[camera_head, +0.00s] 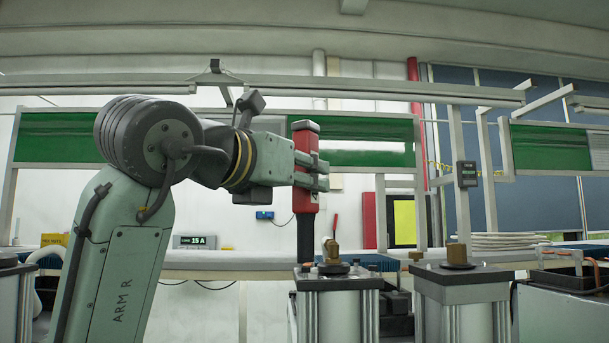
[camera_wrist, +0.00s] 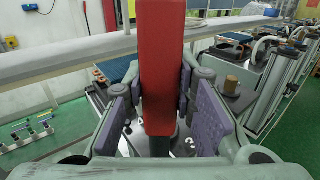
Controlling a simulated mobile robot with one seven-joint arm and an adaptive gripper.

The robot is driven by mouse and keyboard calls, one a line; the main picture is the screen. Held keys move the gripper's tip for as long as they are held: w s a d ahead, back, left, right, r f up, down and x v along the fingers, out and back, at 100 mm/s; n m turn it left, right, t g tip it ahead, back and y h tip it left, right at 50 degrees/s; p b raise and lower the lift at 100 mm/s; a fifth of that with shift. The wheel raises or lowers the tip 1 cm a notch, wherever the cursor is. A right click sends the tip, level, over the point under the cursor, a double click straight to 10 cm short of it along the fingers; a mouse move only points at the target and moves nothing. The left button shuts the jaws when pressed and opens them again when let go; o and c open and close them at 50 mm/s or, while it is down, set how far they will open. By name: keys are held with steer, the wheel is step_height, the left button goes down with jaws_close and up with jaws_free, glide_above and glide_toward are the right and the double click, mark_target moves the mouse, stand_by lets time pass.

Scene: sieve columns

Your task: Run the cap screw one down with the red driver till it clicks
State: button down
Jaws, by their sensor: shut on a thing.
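The red driver (camera_head: 304,190) stands upright in my gripper (camera_head: 318,172), with its black lower shaft pointing down. The shaft's end is at the left part of the top plate of the nearer column (camera_head: 335,283); I cannot tell whether it touches. In the wrist view the driver's red body (camera_wrist: 162,70) fills the middle, between the two purple finger pads, and my gripper is shut on it. Light marks like numerals show on the dark plate around the driver's foot. Cap screw one cannot be made out; the driver covers much of that spot.
A brass fitting (camera_head: 331,252) stands on the same plate, just right of the driver. A second column (camera_head: 460,287) with a brass piece (camera_head: 457,254) is to the right. Stacked white plates (camera_head: 497,241) lie behind it. A pale rail (camera_wrist: 70,60) crosses the wrist view.

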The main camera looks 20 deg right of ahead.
steer(key=shift+f+b, duration=0.35)
steer(key=shift+f, duration=0.85)
stand_by(1.4)
steer(key=shift+r+p, duration=0.9)
steer(key=shift+r, duration=1.75)
steer(key=shift+d, duration=0.1)
stand_by(0.9)
